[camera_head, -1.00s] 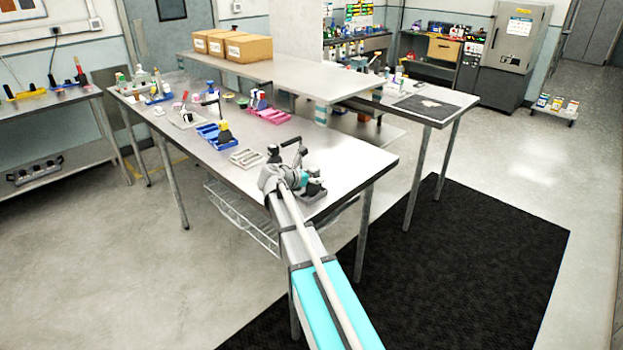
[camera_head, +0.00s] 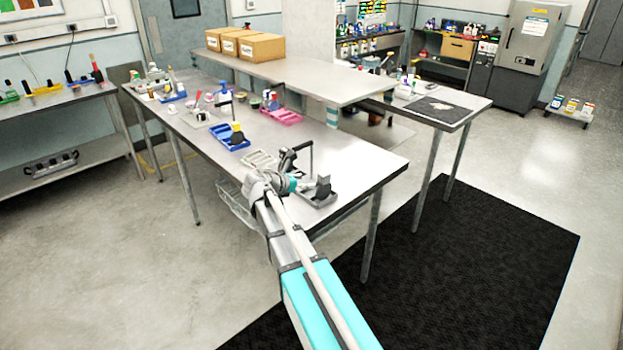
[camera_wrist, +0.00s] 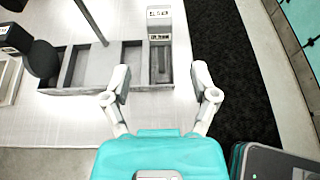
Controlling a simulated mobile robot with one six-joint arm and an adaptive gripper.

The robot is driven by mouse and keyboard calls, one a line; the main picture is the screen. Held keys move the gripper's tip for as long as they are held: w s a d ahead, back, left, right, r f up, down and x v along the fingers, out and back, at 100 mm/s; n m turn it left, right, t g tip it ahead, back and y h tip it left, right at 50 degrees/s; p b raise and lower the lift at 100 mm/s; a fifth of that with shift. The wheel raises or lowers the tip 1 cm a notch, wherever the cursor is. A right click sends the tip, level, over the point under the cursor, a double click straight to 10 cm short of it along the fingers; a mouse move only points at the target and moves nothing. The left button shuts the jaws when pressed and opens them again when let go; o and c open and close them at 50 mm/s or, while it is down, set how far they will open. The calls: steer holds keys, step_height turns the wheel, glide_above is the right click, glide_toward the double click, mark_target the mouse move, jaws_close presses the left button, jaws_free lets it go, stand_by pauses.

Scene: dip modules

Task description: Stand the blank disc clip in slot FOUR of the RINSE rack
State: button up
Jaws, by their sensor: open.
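My gripper (camera_wrist: 160,84) is open and empty in the wrist view, with its two pale fingers well apart. Between and beyond the fingers lies a pale holder (camera_wrist: 105,91) with several dark recesses and small printed labels (camera_wrist: 158,14), too small to read. A round black piece (camera_wrist: 42,60) shows at its left, near a dark bar (camera_wrist: 91,20). In the head view my gripper (camera_head: 284,184) is over the near end of the table, beside a pale slotted rack (camera_head: 260,159) and a dark base with a grey block (camera_head: 321,188). I cannot tell which piece is the blank disc clip or which rack is RINSE.
The steel table (camera_head: 365,166) holds a blue tray (camera_head: 230,139) and a pink tray (camera_head: 283,117) farther back. A raised shelf with cardboard boxes (camera_head: 254,47) runs behind. The table's right near corner is clear. A black mat (camera_head: 460,270) covers floor at right.

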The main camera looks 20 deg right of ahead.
steer(key=shift+p+v, duration=0.3)
steer(key=shift+v, duration=1.05)
steer(key=s+a+f+m+g+y, duration=0.1)
steer(key=s+a+f+m+y, duration=0.3)
steer(key=s+m, duration=0.3)
steer(key=s+a+f+m+g+y, duration=0.2)
steer(key=s+a+f+m+y, duration=0.1)
steer(key=s+m, duration=0.4)
steer(key=s+a+f+m+g+y, duration=0.1)
steer(key=s+a+f+m+y, duration=0.3)
steer(key=s+a+m+y, duration=0.1)
steer(key=shift+s+a+f+m+y, duration=0.35)
steer(key=shift+s+a+m, duration=0.25)
steer(key=shift+s+m, duration=0.85)
